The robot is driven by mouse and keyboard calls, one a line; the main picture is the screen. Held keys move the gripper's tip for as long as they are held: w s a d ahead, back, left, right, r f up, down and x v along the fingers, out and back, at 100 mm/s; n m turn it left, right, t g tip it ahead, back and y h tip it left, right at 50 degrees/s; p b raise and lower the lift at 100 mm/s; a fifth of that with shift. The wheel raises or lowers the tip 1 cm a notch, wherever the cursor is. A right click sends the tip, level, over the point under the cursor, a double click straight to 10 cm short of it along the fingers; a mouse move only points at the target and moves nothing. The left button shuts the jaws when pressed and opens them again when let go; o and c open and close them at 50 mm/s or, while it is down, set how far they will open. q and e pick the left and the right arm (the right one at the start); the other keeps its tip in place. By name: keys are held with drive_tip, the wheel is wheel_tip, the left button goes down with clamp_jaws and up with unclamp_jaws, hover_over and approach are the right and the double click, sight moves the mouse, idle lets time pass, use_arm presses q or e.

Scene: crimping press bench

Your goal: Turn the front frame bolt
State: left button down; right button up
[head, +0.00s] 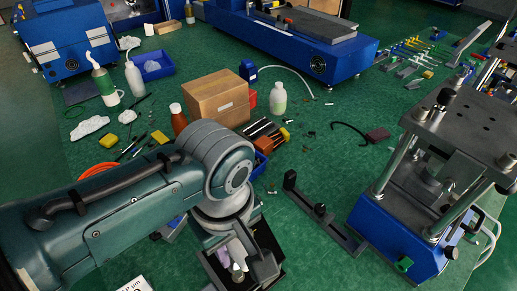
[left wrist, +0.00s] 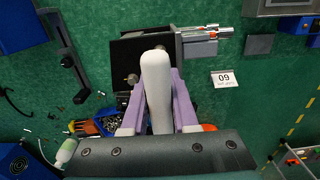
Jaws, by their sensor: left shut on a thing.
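My left gripper (head: 238,268) is low at the bottom middle of the head view, above a dark block. In the left wrist view its purple fingers (left wrist: 153,110) are shut on a white, rounded, elongated thing (left wrist: 156,75), whose kind I cannot tell. Its far end overlaps the dark block (left wrist: 128,48) in that view; I cannot tell whether they touch. A small metal bolt-like head (left wrist: 132,80) shows beside it. The press frame (head: 455,130) stands at the right with round bolt heads on its top plate; I cannot tell which is the front bolt. My right gripper is not in view.
A dark slotted bar (head: 325,215) lies between my gripper and the press's blue base (head: 395,235). A cardboard box (head: 215,97), a white bottle (head: 278,98) and an orange-tipped tool bin (head: 268,138) stand beyond my arm. A "09" card (left wrist: 225,80) lies nearby.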

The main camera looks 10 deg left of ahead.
use_arm(q)
drive_tip(key=shift+w+f+b, duration=0.1)
drive_tip(key=shift+f+b, duration=1.75)
drive_tip(key=shift+f, duration=0.4)
drive_tip(key=shift+f+b, duration=1.1)
drive_tip(key=shift+f, duration=0.1)
